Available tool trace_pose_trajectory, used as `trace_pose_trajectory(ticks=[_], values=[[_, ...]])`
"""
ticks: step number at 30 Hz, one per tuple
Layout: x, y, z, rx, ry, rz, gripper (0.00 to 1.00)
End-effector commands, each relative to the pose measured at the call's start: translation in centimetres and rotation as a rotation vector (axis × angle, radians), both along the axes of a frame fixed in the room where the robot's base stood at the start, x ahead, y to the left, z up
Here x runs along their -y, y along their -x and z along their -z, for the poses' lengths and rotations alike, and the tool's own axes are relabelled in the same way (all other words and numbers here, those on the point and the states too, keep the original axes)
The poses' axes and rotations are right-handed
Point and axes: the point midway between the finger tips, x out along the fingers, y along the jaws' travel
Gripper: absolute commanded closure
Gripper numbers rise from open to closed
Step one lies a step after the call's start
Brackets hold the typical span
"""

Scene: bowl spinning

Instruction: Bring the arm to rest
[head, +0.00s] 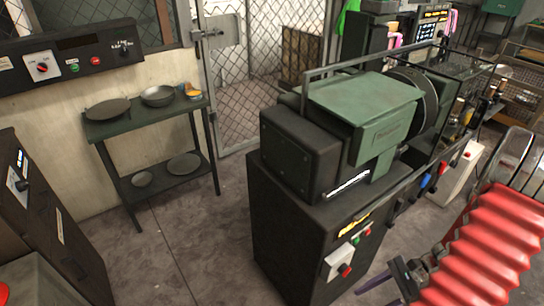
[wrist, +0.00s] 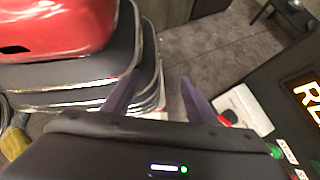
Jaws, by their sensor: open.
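My gripper (head: 374,288) shows at the bottom of the head view, right of centre, in front of the black machine cabinet and above the floor. Its two purple fingers are spread apart in the wrist view (wrist: 157,84), with nothing between them. The red ribbed cover of my arm runs from there to the right edge of the head view. The gripper appears apart from the cabinet's front, but the exact gap cannot be told. The cabinet's switch plate (head: 340,261) is close to the left of the gripper and also shows in the wrist view (wrist: 243,110).
The green and black spinning machine (head: 360,105) stands on the black cabinet (head: 287,235). A dark shelf table (head: 148,122) with metal bowls and pans stands back left. Control cabinets (head: 55,220) stand at the left. Floor (head: 205,235) between them is clear.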

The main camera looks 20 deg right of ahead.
Motion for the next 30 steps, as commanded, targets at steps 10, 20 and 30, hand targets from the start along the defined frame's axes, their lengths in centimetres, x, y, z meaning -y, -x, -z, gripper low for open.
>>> trace_pose_trajectory(ticks=[10,20,30], values=[[-1.0,-1.4,-5.0,0.123,0.204,-0.328,0.48],[-2.4,-2.9,-9.6,0.236,0.379,-0.621,0.48],[-4.6,-4.3,-14.4,0.354,0.55,-0.897,0.48]])
